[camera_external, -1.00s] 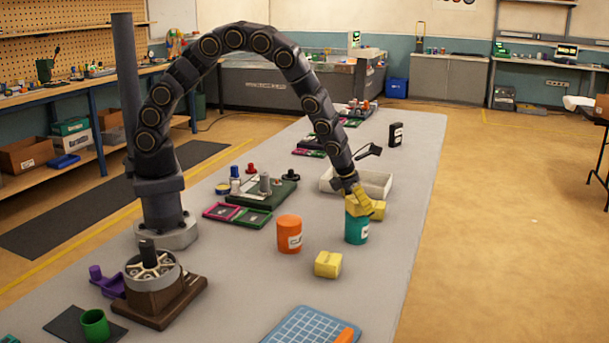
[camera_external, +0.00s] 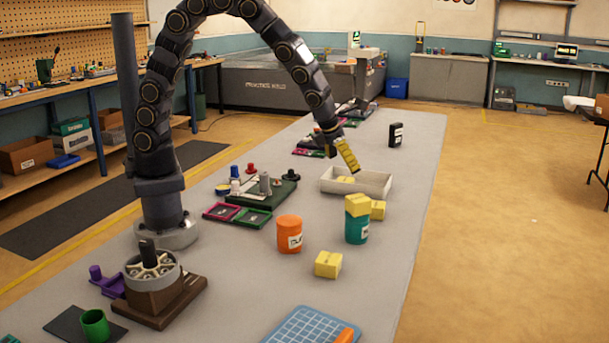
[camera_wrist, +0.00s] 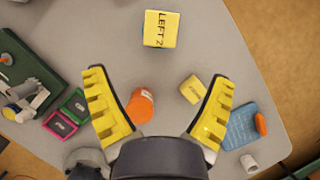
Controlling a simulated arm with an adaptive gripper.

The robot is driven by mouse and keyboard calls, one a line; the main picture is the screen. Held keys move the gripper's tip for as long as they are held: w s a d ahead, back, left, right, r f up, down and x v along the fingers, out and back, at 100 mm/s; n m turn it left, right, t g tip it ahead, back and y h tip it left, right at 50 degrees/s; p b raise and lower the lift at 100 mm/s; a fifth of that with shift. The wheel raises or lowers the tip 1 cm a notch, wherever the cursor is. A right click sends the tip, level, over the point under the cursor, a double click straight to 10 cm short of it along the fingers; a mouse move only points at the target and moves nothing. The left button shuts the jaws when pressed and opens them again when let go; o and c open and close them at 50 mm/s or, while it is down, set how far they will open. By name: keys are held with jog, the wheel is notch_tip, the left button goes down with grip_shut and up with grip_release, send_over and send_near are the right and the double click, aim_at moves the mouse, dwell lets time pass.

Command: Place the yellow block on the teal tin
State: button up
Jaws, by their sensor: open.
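A yellow block (camera_external: 357,205) rests on top of the teal tin (camera_external: 356,230), which stands upright on the table. My gripper (camera_external: 349,156) is raised behind and above the tin, apart from the block. In the wrist view my gripper (camera_wrist: 158,76) has its yellow fingers spread wide with nothing held between them.
An orange tin (camera_external: 289,234) stands left of the teal tin. A green fixture (camera_external: 262,194) is further left, and a blue grid mat (camera_external: 305,328) lies in front. The table's right edge is clear.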

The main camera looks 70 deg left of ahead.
jog(key=s+a+r+n+g+y, duration=0.1)
jog(key=s+a+r+n, duration=0.35)
jog(key=a+n, duration=0.3)
jog(key=s+a+r+n+g+y, duration=0.1)
jog(key=s+a+r+n, duration=0.2)
jog(key=s+a+n, duration=0.35)
jog(key=s+a+r+n+g+h, duration=0.1)
jog(key=s+a+n+g, duration=0.1)
jog(key=s+n, duration=0.6)
jog(key=s+a+r+n+g+h, duration=0.1)
jog(key=s+a+r+n+g, duration=0.1)
jog(key=s+n, duration=0.7)
jog(key=a+n, duration=0.1)
jog(key=n, duration=0.4)
jog(key=shift+s+r, duration=0.3)
